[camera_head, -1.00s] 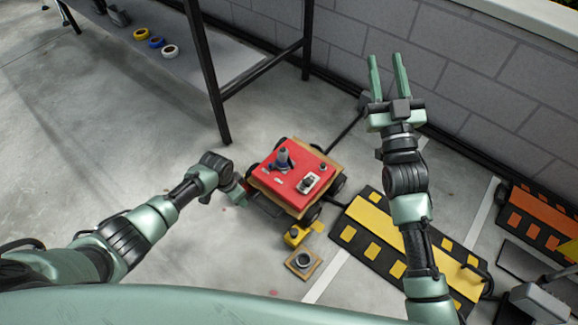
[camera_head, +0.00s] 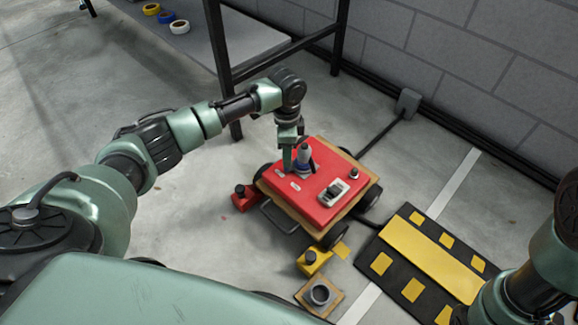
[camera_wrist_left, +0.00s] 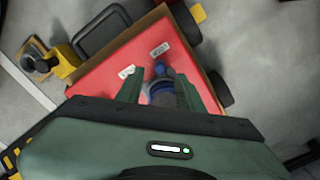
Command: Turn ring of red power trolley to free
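The red power trolley (camera_head: 318,214) stands on the floor, a red top plate on a brown board with black wheels. A grey upright connector with a blue ring (camera_head: 302,164) rises from its top; the ring also shows in the left wrist view (camera_wrist_left: 158,88). Two small white labels (camera_wrist_left: 159,49) lie beside the ring; I cannot read them surely. My left gripper (camera_head: 292,160) points down at the connector. In the left wrist view its two green fingers stand on either side of the ring, apart, with a gap visible. My right gripper is out of view; only its arm shows at lower right.
A yellow block (camera_head: 313,261) and a socket plate (camera_head: 319,294) lie in front. A black-yellow cable ramp (camera_head: 430,256) lies right. A table leg (camera_head: 217,60) stands close behind my left arm.

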